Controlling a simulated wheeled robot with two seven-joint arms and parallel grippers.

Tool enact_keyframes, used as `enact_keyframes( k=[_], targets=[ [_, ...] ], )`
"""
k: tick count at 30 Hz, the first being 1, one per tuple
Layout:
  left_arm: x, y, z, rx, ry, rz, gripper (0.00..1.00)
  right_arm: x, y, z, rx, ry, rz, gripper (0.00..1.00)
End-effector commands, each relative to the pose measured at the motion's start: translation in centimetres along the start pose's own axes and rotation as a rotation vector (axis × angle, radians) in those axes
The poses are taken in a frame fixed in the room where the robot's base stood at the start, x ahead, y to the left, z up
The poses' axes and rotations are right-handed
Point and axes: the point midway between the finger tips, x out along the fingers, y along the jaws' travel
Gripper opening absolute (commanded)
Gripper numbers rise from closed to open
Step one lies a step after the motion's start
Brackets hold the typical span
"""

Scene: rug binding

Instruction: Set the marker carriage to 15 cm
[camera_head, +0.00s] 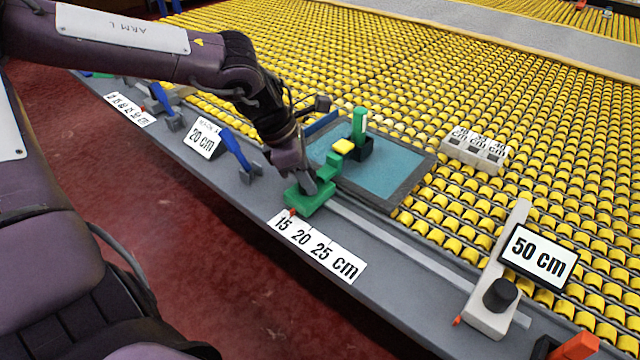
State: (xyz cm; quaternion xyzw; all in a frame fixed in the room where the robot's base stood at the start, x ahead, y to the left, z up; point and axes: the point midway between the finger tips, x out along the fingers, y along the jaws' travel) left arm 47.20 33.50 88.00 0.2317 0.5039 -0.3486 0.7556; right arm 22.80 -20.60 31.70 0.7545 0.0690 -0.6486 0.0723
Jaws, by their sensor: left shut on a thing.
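The green marker carriage (312,203) sits on the pale rail along the grey table edge. Its small red pointer (291,212) stands close to the 15 on the white scale (317,246) marked 15, 20, 25 cm; exact alignment is hard to judge. My left gripper (307,182) reaches down from the upper left and is shut on the carriage's upper part, which its fingers partly hide. My right gripper is not in view.
A teal piece with a grey border (412,180) lies behind the carriage on yellow rollers (560,180). A 50 cm display (539,257) stands by a white slider with a black knob (501,294) at right. A 20 cm card (203,138) and blue-handled clamps (237,152) stand at left.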

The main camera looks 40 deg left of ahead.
Motion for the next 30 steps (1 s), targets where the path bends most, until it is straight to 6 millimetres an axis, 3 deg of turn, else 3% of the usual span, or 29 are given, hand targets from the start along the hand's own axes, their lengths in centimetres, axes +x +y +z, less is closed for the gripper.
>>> enact_keyframes(
  k=[11, 12, 13, 23, 30],
  targets=[
    [-0.2, 0.6, -0.5, -0.003, 0.003, 0.007, 0.0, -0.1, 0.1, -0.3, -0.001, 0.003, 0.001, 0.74],
    [-0.2, 0.6, -0.5, -0.003, 0.003, 0.007, 0.37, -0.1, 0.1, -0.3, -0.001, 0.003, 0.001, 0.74],
    [-0.2, 0.6, -0.4, -0.003, 0.003, 0.007, 0.41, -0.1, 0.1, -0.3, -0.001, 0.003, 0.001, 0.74],
    [-0.6, 0.5, -0.3, 0.0, 0.0, 0.005, 0.42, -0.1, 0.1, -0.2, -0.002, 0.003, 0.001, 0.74],
    [-4.1, 0.6, -0.3, 0.0, -0.001, 0.008, 0.42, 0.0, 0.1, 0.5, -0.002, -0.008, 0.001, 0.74]
  ],
)
